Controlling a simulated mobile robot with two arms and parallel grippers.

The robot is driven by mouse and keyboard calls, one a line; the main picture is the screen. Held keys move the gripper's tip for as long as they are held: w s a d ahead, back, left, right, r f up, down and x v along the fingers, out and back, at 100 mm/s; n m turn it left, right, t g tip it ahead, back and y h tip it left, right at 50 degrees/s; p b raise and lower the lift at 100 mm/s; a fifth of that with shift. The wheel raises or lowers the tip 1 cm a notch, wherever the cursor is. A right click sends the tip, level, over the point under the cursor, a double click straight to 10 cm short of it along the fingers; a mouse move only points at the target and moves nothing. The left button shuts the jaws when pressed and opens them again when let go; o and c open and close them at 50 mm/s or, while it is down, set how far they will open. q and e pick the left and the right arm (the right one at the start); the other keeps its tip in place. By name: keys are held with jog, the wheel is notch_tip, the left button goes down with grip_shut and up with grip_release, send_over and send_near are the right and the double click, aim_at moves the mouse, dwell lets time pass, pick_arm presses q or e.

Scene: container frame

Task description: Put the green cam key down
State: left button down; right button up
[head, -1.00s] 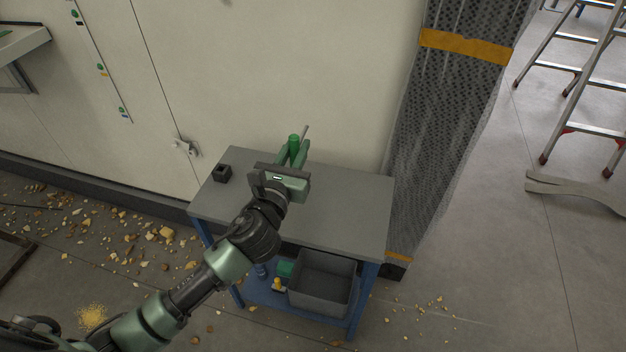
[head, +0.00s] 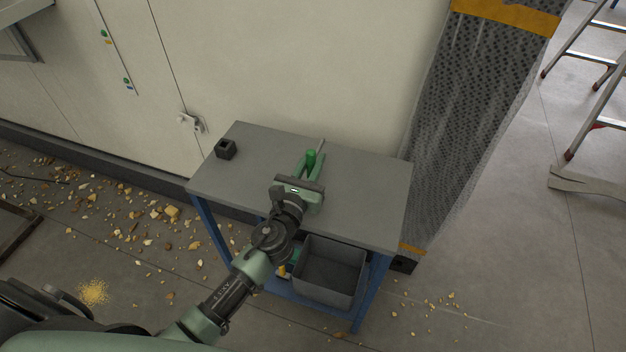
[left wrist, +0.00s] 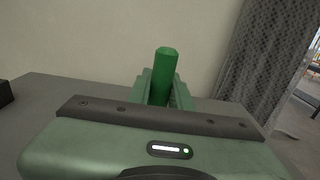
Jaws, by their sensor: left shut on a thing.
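The green cam key (head: 311,156) has a green handle and a thin grey shaft that points away from me toward the wall. My left gripper (head: 308,166) is shut on its green handle, over the middle of the grey table top (head: 365,190). In the left wrist view the green handle (left wrist: 164,75) stands up between the two fingers. I cannot tell whether the key touches the table. The lower part of the handle is hidden by the gripper. My right gripper is not in view.
A small black block (head: 226,149) sits at the table's left back. A grey bin (head: 330,272) is on the shelf below. A pale cabinet wall (head: 300,60) stands behind, a mesh-wrapped column (head: 475,120) to the right. The table's right side is clear.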

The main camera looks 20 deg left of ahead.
pick_arm(q)
jog(key=shift+f+b, duration=1.5)
jog(key=shift+f, duration=0.75)
jog(key=shift+f, duration=0.2)
jog(key=c, duration=1.3)
grip_release()
jog(key=shift+r, duration=0.1)
jog(key=shift+r, duration=0.25)
jog(key=s, duration=0.3)
jog(key=s+b, duration=0.1)
jog(key=s, duration=0.3)
jog(key=s+b, duration=0.1)
jog(key=s, duration=0.2)
jog(key=shift+s+a+f, duration=0.2)
jog(key=shift+s+f, duration=0.05)
jog(key=shift+s, duration=0.1)
jog(key=shift+s+r, duration=0.15)
jog(key=shift+s, duration=0.6)
